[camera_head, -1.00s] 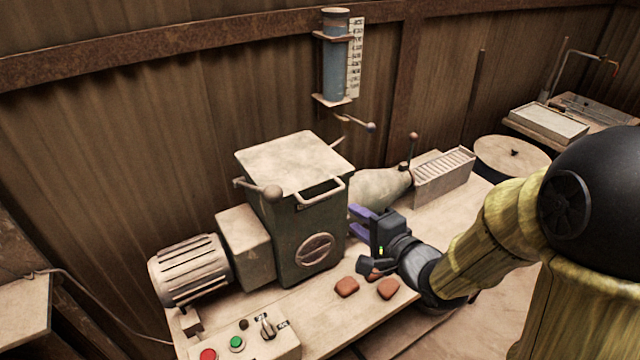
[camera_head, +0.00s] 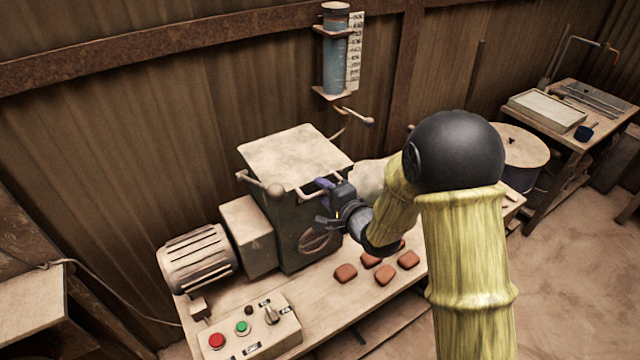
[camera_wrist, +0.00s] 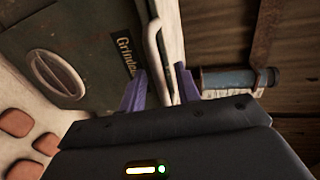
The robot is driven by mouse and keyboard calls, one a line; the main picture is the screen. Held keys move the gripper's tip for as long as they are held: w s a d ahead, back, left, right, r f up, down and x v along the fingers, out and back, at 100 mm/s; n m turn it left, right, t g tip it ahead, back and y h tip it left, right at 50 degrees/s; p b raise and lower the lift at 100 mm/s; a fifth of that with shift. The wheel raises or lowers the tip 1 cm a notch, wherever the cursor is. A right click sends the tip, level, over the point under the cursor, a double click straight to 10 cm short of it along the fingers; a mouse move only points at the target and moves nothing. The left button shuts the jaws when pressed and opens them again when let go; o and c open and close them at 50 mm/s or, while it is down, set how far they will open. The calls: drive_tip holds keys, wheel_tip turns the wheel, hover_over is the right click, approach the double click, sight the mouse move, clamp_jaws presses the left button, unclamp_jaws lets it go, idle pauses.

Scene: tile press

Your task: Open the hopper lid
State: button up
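The hopper lid (camera_head: 295,155) is a pale, worn square plate lying flat on top of the dark green grinder hopper (camera_head: 288,232). A pale bar handle (camera_wrist: 153,45) runs along its front edge; in the head view my gripper partly covers it. My gripper (camera_head: 322,186) is at this front edge. In the wrist view its two purple fingers (camera_wrist: 162,88) are spread, and the handle's end reaches between them. The fingers look apart from the bar, though contact is hard to judge.
A ball-ended lever (camera_head: 268,187) sticks out at the hopper's left. A motor (camera_head: 198,260) and a control box (camera_head: 250,328) with red and green buttons stand left and in front. Several reddish lumps (camera_head: 384,274) lie on the bench. A blue cylinder gauge (camera_head: 335,55) hangs on the wall.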

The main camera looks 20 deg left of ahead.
drive_tip(key=shift+x, duration=1.15)
drive_tip(key=shift+c, duration=0.2)
clamp_jaws()
drive_tip(key=shift+d+f, duration=0.1)
drive_tip(key=shift+p, duration=0.3)
drive_tip(key=shift+w+d+r+h+p, duration=0.1)
drive_tip(key=shift+w+r+h+p, duration=0.05)
drive_tip(key=shift+r+h+p, duration=0.2)
drive_tip(key=shift+r+p, duration=0.2)
drive_tip(key=shift+p, duration=0.1)
